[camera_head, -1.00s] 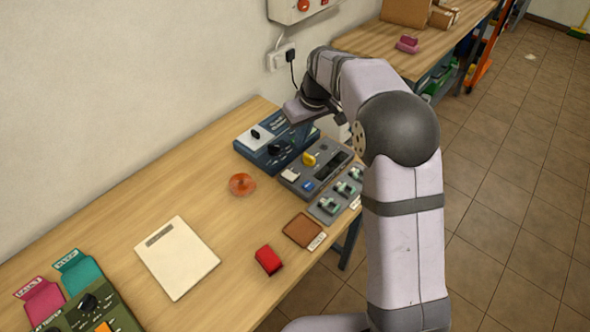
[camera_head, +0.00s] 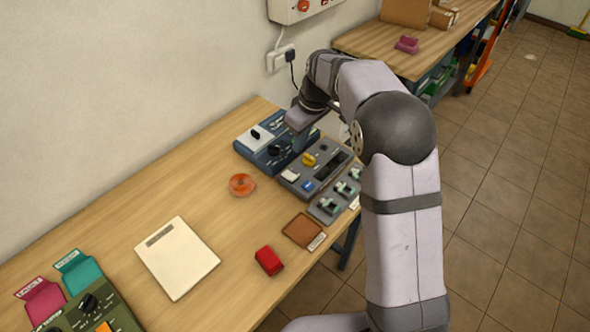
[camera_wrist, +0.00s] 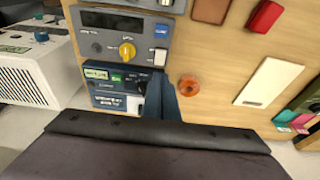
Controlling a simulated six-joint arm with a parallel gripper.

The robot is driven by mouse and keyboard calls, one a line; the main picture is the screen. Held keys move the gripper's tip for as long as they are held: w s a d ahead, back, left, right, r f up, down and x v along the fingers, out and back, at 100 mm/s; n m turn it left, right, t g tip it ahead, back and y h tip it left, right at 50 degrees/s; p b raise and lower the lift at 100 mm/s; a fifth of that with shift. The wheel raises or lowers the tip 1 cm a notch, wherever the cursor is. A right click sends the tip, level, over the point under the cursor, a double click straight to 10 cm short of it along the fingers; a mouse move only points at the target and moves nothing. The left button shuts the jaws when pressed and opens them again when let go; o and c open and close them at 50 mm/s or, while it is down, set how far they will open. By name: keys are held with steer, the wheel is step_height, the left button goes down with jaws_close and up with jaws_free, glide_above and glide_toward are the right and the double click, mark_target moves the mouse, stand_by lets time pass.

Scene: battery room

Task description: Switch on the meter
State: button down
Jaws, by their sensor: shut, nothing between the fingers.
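Two instruments stand side by side at the bench's far end; I cannot tell from a label which is the meter. The blue one (camera_head: 250,152) has a black knob (camera_head: 274,150) and a white panel with a small black switch. The grey one (camera_head: 327,181) has a yellow knob (camera_head: 309,159), a dark display, a blue button and a white rocker. My gripper (camera_head: 299,140) is shut and empty, pointing down over the blue instrument. In the wrist view, my gripper (camera_wrist: 162,82) is beside the blue instrument's black knob and partly covers that area; contact is unclear.
A grey board with green terminals (camera_head: 328,207) adjoins the grey instrument. An orange round object (camera_head: 242,184), a white tablet-like panel (camera_head: 178,258), a red block (camera_head: 269,261) and a brown pad (camera_head: 302,230) lie nearby. The wall rises behind; the bench's middle has free room.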

steer(key=p, duration=0.4)
glide_above(294, 178)
step_height(294, 178, down, 11)
steer(key=shift+f, duration=0.15)
steer(key=shift+d+f, duration=0.15)
steer(key=shift+f, duration=0.6)
steer(key=shift+s+d+f+b, duration=0.1)
steer(key=shift+s+f+b, duration=0.05)
steer(key=shift+f+b, duration=0.4)
steer(key=shift+r, duration=0.25)
steer(key=shift+w+a+r+p, duration=0.3)
steer(key=shift+w+a+r, duration=0.05)
steer(key=shift+w+a, duration=0.2)
